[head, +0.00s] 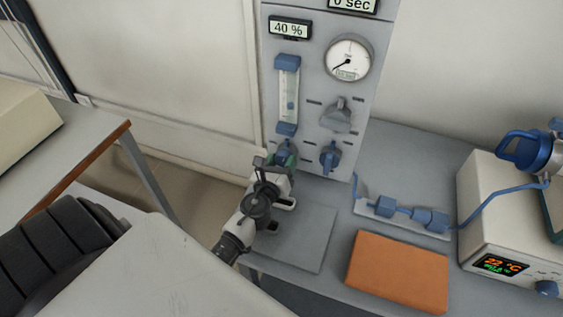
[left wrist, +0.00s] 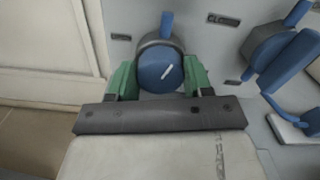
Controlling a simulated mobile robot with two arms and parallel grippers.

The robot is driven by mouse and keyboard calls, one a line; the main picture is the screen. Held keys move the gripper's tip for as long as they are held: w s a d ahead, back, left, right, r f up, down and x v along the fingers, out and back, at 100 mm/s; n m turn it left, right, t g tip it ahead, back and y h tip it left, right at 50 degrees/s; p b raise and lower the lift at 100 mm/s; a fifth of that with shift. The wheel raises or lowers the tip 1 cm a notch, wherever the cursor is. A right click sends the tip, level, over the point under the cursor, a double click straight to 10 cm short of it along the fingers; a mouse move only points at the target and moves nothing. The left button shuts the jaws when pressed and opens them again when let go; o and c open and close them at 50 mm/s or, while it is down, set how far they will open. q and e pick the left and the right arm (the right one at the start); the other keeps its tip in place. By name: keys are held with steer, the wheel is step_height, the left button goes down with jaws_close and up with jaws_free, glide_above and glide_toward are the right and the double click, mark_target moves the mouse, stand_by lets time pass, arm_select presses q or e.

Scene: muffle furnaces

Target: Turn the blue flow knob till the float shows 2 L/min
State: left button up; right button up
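The blue flow knob (left wrist: 161,69) faces the left wrist camera, with a slanted white mark on its front. My left gripper (left wrist: 160,80) has one green finger on each side of the knob, and both look pressed against it. In the head view, my left gripper (head: 283,162) is at the panel below the flowmeter tube (head: 289,88), hiding part of the knob. A small blue float (head: 291,105) shows inside the tube, around the lower middle. The scale is too small to read. My right gripper is not in view.
A pressure gauge (head: 349,59), a grey knob (head: 341,115) and a blue valve handle (head: 330,156) are on the panel to the right. An orange mat (head: 398,271) lies on the bench, left of a heater showing 22 °C (head: 502,265).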

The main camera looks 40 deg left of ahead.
arm_select(q)
steer(key=o, duration=0.4)
steer(key=b+v, duration=0.2)
steer(key=v, duration=0.7)
steer(key=shift+s+f, duration=0.15)
steer(key=shift+v, duration=0.75)
